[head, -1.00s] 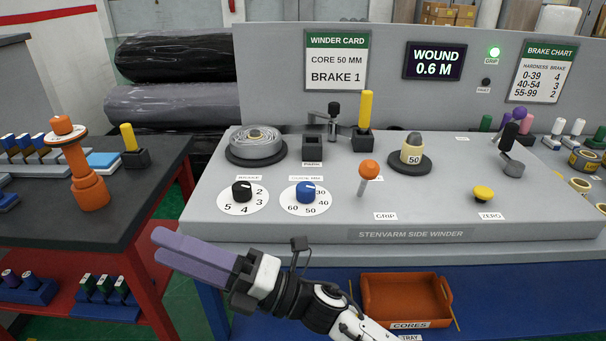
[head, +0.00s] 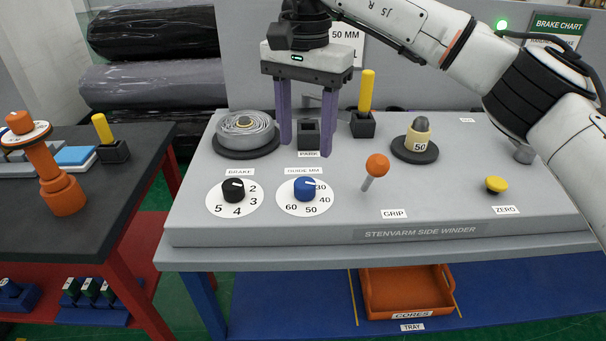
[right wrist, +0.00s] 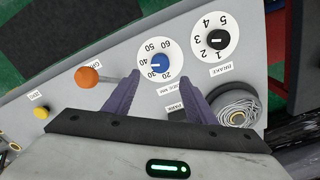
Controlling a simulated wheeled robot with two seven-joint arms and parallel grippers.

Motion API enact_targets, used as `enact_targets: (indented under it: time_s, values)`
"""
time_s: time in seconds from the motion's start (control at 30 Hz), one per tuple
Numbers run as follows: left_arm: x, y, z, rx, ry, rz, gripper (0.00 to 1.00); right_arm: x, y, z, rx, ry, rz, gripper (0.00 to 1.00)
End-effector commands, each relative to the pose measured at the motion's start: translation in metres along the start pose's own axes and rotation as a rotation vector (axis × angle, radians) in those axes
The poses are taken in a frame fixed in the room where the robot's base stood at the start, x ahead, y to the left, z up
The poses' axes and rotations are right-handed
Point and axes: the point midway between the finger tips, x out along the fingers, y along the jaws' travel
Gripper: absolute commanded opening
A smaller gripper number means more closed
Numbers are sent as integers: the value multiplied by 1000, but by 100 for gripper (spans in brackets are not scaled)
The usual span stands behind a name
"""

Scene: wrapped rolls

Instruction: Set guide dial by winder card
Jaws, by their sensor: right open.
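My left gripper is out of view.
The black brake knob (head: 233,189) is left of the guide dial. The orange-balled grip lever (head: 377,166) stands to its right. A grey coil (head: 245,132), a yellow peg (head: 366,92) and a 50 core (head: 418,138) stand behind. The yellow zero button (head: 496,184) is farther right.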

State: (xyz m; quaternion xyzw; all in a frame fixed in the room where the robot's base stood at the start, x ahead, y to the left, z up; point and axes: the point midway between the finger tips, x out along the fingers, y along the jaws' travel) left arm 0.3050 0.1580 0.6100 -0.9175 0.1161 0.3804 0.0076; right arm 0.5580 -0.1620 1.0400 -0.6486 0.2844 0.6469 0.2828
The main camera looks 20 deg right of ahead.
Motion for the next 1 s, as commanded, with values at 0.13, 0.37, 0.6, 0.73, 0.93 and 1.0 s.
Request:
enact_targets:
  time_s: [0.13,0.37,0.6,0.73,0.93,1.0]
  values:
    - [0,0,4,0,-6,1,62,23,1,0,0,0,5,51]
    - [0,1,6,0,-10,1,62,66,1,0,1,-2,3,51]
    - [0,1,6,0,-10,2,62,94,0,1,0,-2,0,51]
    - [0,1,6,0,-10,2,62,99,0,1,0,-2,-1,51]
    - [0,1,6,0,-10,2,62,99,0,1,0,-2,-1,51]
    - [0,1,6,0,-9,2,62,99,0,1,1,-2,-1,44]
